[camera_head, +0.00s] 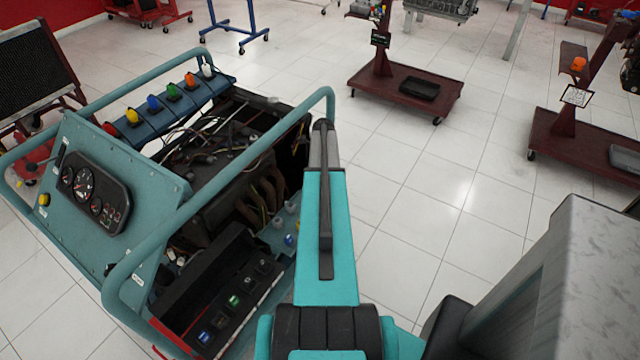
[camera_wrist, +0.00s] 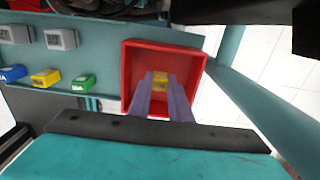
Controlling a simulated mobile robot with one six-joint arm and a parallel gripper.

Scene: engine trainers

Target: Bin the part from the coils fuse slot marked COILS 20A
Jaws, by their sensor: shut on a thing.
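A small yellow fuse (camera_wrist: 161,78) is held between the purple-grey fingers of my gripper (camera_wrist: 160,88) in the wrist view. My gripper is shut on it. An open square red bin (camera_wrist: 196,76) lies behind the fingers, and the fuse appears in front of its opening; I cannot tell how deep it is. To the left is the teal fuse panel (camera_wrist: 100,58) with blue (camera_wrist: 13,74), yellow (camera_wrist: 46,77) and green (camera_wrist: 84,82) fuses, plus two grey ones (camera_wrist: 62,39). The COILS 20A marking is not readable. In the head view my arm hides the gripper and the bin.
The teal engine trainer frame (camera_head: 150,258) has tube rails close to my arm. A black box (camera_head: 215,290) with several coloured parts stands at its front. A dark red cart (camera_head: 405,95) stands farther back.

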